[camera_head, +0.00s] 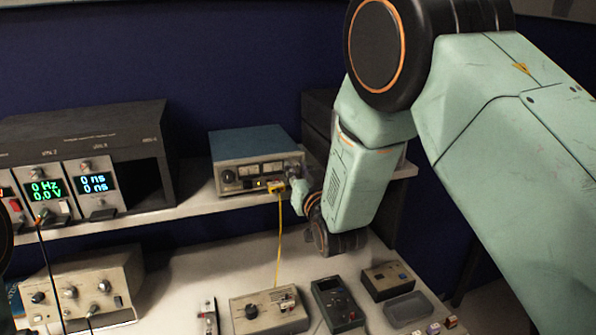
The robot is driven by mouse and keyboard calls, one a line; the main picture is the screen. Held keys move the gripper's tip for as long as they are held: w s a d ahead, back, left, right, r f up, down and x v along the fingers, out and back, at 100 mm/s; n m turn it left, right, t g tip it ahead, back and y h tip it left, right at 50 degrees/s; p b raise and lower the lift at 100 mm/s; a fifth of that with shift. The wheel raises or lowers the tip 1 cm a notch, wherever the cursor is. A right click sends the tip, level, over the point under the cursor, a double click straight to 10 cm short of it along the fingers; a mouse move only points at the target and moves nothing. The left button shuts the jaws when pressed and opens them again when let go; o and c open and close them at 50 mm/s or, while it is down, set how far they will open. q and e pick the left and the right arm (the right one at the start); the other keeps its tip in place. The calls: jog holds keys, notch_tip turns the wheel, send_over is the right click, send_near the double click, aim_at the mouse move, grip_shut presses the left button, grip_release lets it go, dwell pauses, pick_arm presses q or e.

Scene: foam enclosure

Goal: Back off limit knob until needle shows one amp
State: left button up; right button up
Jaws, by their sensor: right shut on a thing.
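A power supply (249,146) with a blue top stands on the shelf, its front panel facing me. My right gripper (295,180) reaches in from the right and is shut at the right end of the panel, on what looks like the limit knob. The gripper and wrist cover most of that knob. A yellow lead (279,235) hangs from the panel's lower right, close beside the gripper. My left gripper is not in view.
A dark rack (115,130) with lit readout modules stands left on the shelf (190,203). On the bench below are a beige instrument (85,290), a box with a dark knob (268,312), a handheld meter (338,304) and a grey tray (407,307).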

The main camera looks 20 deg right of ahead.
grip_shut()
jog(key=shift+f+b, duration=0.1)
jog(key=shift+b, duration=0.35)
jog(key=o, duration=0.7)
grip_release()
jog(key=shift+s, duration=0.1)
jog(key=shift+o, duration=0.2)
